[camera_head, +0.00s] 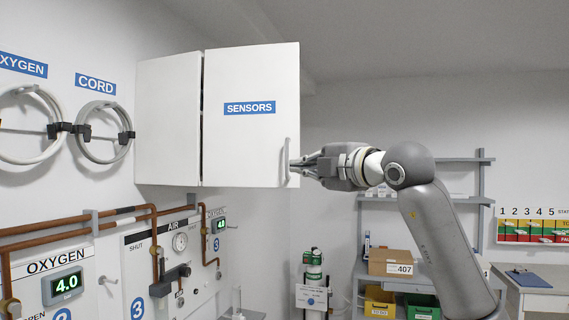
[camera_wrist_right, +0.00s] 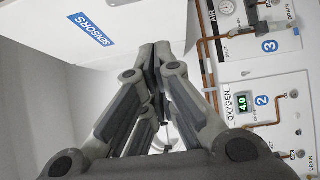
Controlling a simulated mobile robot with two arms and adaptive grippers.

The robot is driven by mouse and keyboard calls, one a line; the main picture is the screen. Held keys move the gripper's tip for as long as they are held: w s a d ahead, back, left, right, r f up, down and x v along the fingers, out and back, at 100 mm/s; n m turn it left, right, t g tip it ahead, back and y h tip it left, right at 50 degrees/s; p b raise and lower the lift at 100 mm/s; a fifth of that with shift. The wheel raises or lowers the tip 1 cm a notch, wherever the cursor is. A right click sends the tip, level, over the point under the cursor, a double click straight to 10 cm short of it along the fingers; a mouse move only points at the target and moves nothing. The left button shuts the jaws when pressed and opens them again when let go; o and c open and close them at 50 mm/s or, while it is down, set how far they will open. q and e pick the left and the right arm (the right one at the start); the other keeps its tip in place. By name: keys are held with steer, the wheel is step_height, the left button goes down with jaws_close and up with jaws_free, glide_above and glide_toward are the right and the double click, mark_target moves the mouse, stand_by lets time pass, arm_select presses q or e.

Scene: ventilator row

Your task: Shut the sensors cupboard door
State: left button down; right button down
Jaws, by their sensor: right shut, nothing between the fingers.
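The white sensors cupboard (camera_head: 168,120) hangs on the left wall. Its door (camera_head: 245,75), with a blue SENSORS label, appears swung outward from its left edge, its free edge at the right. The door also shows at the upper left of the wrist view (camera_wrist_right: 130,22). The upright handle (camera_head: 287,162) is near the door's lower right corner. My right gripper (camera_head: 294,163) is shut and empty, its tips at the handle and free edge; I cannot tell whether they touch. It shows in the wrist view (camera_wrist_right: 155,50). My left gripper is not in view.
Hose coils (camera_head: 104,132) hang left of the cupboard. Copper pipes and gas panels (camera_head: 160,260) are below it. A grey shelf unit (camera_head: 450,200) with a cardboard box (camera_head: 392,262) stands behind my right arm.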

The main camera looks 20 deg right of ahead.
mark_target(287, 166)
steer(key=p+x, duration=0.2)
steer(key=x, duration=0.1)
steer(key=d+p+x, duration=0.1)
steer(key=p+x, duration=0.2)
steer(key=x, duration=0.1)
steer(key=w+d+p+x, duration=0.1)
steer(key=p+x, duration=0.1)
steer(key=x, duration=0.2)
steer(key=shift+s+d, duration=0.1)
steer(key=shift+d, duration=0.2)
steer(key=shift+f, duration=0.1)
steer(key=shift+d, duration=0.1)
